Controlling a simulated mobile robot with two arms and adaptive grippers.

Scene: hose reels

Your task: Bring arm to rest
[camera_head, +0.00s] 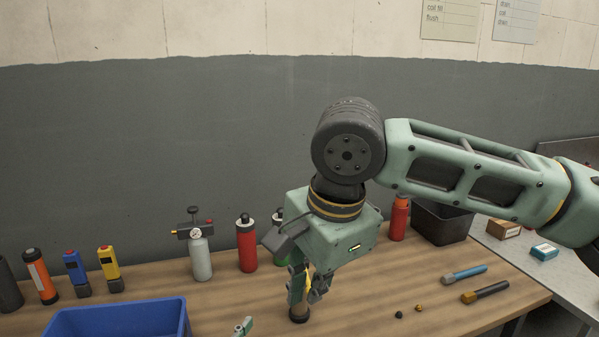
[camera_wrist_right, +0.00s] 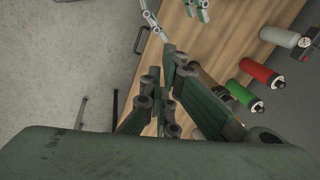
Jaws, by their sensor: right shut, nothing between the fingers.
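My right arm (camera_head: 475,175) reaches in from the right, bent down at a dark wrist joint. My right gripper (camera_head: 308,300) points down over the wooden table, shut and empty, in front of a standing item whose dark base (camera_head: 299,316) shows below the fingers. In the right wrist view its green fingers (camera_wrist_right: 168,100) show above the table, with bottles to their right. My left gripper (camera_head: 243,327) shows only as a fingertip at the bottom edge. In the right wrist view its two fingers (camera_wrist_right: 177,12) are apart at the top edge.
A blue bin (camera_head: 125,318) stands at front left. A grey bottle with gauge (camera_head: 201,262), a red bottle (camera_head: 246,247) and an orange one (camera_head: 399,219) line the back, near a black bin (camera_head: 440,222).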

